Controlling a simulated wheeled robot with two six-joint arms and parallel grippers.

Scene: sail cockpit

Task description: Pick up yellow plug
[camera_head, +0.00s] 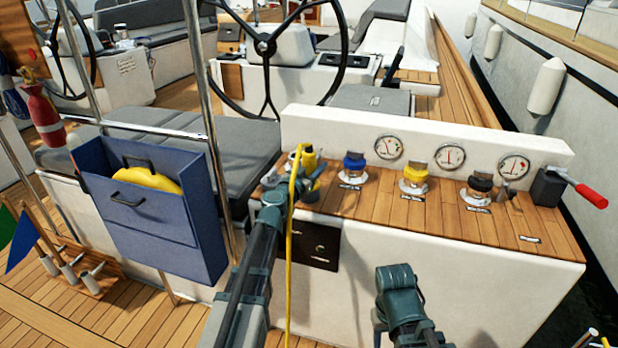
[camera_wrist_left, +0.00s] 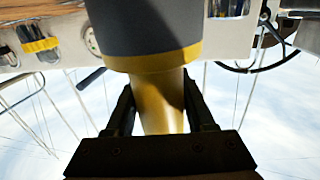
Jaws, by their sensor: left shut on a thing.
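The yellow plug (camera_head: 308,158) is at the left end of the wooden console top, with a yellow cable (camera_head: 290,245) running from it down past the console front. My left gripper (camera_head: 300,187) is at the plug. In the left wrist view its two fingers are shut on the yellow part of the plug (camera_wrist_left: 160,98), below a wide dark grey section with a yellow rim. Whether the plug touches anything under it is hidden by the gripper. My right gripper (camera_head: 398,280) is low in front of the white console face, and its fingers cannot be made out.
Blue (camera_head: 354,163), yellow (camera_head: 414,175) and black (camera_head: 481,184) fittings stand along the console top (camera_head: 445,212), before three gauges. A red-handled lever (camera_head: 590,194) is at the right end. A blue bin (camera_head: 150,220) and chrome rail stand left of my left arm.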

